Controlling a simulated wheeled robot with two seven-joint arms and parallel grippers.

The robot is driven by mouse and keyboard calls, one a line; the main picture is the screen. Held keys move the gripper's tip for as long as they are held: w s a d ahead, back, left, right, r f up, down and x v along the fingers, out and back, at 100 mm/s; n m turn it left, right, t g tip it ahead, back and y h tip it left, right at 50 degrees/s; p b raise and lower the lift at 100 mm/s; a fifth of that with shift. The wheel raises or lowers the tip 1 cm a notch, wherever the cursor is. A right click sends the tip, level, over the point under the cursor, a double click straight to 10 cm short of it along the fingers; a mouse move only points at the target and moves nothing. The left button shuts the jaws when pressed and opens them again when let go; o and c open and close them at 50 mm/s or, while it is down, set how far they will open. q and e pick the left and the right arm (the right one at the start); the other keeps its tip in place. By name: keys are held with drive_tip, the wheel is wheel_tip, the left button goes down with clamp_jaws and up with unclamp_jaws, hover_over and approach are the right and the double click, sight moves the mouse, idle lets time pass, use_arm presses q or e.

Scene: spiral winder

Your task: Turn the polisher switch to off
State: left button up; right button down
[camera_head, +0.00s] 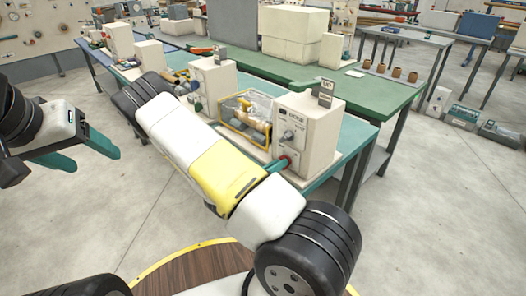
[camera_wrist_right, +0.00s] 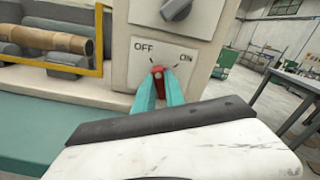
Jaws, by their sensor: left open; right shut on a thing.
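The polisher's pale box (camera_head: 312,127) stands on the teal bench at the centre right in the head view. Its red switch (camera_wrist_right: 157,70) shows in the right wrist view, below the printed words OFF on the left and ON on the right. My right gripper (camera_wrist_right: 158,82) is shut on the red switch, teal fingers on both sides of it. The fingers hide part of the switch, so I cannot tell its exact setting. In the head view my right gripper (camera_head: 279,167) is low on the box front. My left gripper (camera_head: 95,161) is open and empty over the floor at left.
A grey knob (camera_wrist_right: 176,9) sits above the switch. A yellow-framed case (camera_head: 245,122) with a brownish roll stands beside the box. Another pale box (camera_head: 213,82) is further left on the bench. My right arm crosses in front of the bench. The floor (camera_head: 420,220) at right is clear.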

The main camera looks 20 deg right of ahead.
drive_tip(key=shift+a+n, duration=0.1)
drive_tip(key=shift+n, duration=1.4)
drive_tip(key=shift+f, duration=0.1)
drive_tip(key=c, duration=1.4)
unclamp_jaws()
